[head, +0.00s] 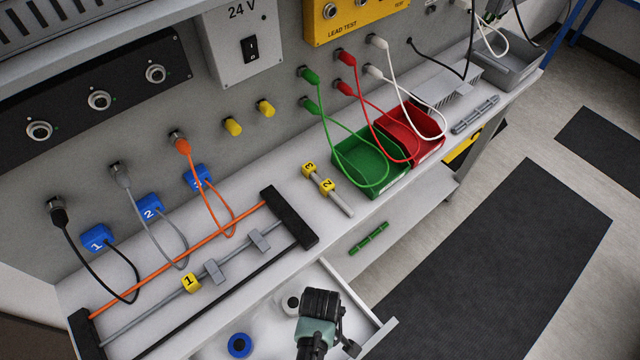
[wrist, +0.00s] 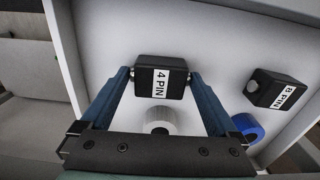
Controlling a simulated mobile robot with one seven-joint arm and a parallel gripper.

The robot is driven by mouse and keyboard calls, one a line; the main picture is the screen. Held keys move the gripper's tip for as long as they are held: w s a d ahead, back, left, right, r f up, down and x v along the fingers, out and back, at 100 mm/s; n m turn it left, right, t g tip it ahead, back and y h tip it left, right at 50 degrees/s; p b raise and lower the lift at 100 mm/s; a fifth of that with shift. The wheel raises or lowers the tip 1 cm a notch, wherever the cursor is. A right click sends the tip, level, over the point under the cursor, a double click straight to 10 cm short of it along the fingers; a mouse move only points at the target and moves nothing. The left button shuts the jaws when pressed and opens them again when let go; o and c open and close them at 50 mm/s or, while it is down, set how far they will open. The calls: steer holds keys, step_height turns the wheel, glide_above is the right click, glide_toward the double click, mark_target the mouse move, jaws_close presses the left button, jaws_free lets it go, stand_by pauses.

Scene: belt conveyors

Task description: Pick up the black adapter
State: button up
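In the wrist view, a black adapter (wrist: 160,78) with a white "4 PIN" label sits between the tips of my gripper (wrist: 160,76). A blue finger meets each side of it, with small silvery parts at the contacts. My gripper looks shut on it, above or at the drawer floor; I cannot tell the height. A second black adapter (wrist: 276,91), labelled "8 PIN", lies apart to the right. In the head view, my gripper (head: 318,325) is over the open drawer, and it hides both adapters.
The open drawer (head: 375,335) also holds a white roll (head: 290,302) and a blue ring (head: 239,345). The drawer walls stand close around. Above it, the bench carries a rod rack (head: 290,217), a green bin (head: 365,165) and a red bin (head: 412,132), with cables hanging from the panel.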

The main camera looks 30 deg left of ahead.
steer(key=c, duration=0.9)
